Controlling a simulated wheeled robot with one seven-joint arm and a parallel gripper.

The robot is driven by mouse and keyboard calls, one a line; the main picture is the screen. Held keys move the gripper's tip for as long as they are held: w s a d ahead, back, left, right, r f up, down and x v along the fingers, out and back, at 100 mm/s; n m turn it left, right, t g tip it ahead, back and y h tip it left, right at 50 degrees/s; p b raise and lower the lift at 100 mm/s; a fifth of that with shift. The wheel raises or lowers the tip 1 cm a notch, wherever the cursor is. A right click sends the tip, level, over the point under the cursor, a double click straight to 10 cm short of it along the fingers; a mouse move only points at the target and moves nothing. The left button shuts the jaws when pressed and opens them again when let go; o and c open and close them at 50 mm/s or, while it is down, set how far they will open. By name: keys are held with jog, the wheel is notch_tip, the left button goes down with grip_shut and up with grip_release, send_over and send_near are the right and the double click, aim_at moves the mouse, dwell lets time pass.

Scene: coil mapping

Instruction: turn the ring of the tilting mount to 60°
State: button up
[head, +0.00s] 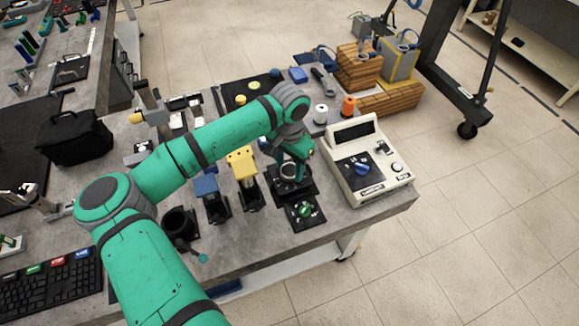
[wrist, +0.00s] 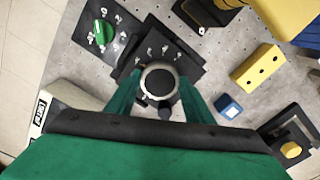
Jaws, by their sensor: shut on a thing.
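The tilting mount (head: 292,172) stands near the front right of the bench, on a black plate with white scale marks (wrist: 160,48). The arm and fingers partly hide the mount in the head view. The exact angle on the scale cannot be read.
A green knob on a black dial plate (head: 305,210) sits just in front. A cream instrument with a blue knob (head: 362,168) stands close on the right. Yellow (head: 241,165) and blue (head: 205,187) blocks on dark stands are to the left, then a black cup (head: 180,222).

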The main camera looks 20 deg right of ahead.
aim_at(289, 170)
jog(key=shift+m, duration=2.4)
jog(key=shift+a, duration=0.1)
jog(key=o, duration=1)
jog(key=shift+o, duration=0.2)
jog(key=shift+r, duration=0.1)
notch_tip(289, 170, up, 11)
